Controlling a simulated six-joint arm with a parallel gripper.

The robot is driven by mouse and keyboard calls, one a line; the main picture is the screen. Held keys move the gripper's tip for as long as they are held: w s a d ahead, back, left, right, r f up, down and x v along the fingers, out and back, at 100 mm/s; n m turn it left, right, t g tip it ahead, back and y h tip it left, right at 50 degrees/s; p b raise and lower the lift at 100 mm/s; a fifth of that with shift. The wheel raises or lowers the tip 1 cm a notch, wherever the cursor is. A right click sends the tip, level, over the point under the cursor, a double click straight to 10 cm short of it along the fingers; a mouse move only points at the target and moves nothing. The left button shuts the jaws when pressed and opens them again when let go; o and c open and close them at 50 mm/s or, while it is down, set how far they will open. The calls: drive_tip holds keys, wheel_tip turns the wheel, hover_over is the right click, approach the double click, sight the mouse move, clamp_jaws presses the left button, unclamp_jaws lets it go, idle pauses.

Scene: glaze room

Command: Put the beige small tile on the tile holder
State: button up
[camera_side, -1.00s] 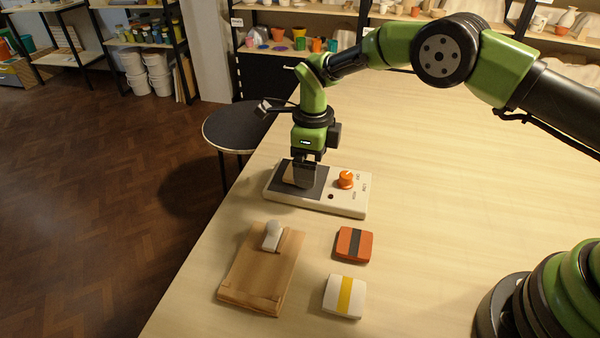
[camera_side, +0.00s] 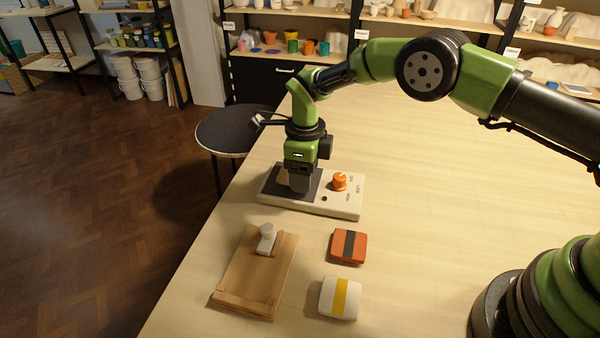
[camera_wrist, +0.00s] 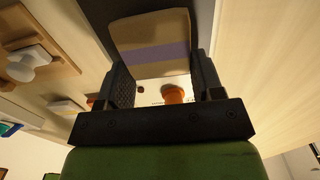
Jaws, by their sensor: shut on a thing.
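The beige tile (camera_wrist: 150,28) has a purple band across it. It fills the space between the two fingers in the wrist view. My gripper (camera_side: 299,188) is shut on it, low over the dark pad of a white control box (camera_side: 335,208). In the side view, only a pale edge of the tile (camera_side: 283,179) shows beside the fingers. I cannot tell whether the tile touches the pad. The wooden board with a ledge and white knob, seemingly the tile holder (camera_side: 251,275), lies in front of the box with its surface bare.
An orange tile with a dark band (camera_side: 337,247) and a white tile with a yellow band (camera_side: 327,297) lie right of the wooden board. An orange knob (camera_side: 340,182) stands on the box close to my gripper. The table's left edge runs near the board.

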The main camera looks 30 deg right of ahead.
wheel_tip(320, 180, up, 8)
drive_tip(key=s+d+r+n, duration=0.6)
drive_tip(key=n, duration=0.8)
drive_tip(key=s+d+r+n, duration=0.5)
drive_tip(key=s+d+n, duration=0.1)
drive_tip(key=n, duration=0.7)
drive_tip(key=w+a+f+m, duration=0.4)
drive_tip(key=w+a+m, duration=0.2)
drive_tip(key=m, duration=0.7)
drive_tip(key=w+a+f+m, duration=0.5)
drive_tip(key=w+a+m, duration=0.1)
drive_tip(key=m, duration=0.8)
drive_tip(key=shift+f, duration=0.2)
drive_tip(key=shift+f, duration=0.1)
wheel_tip(320, 180, down, 9)
drive_tip(key=shift+f, duration=0.2)
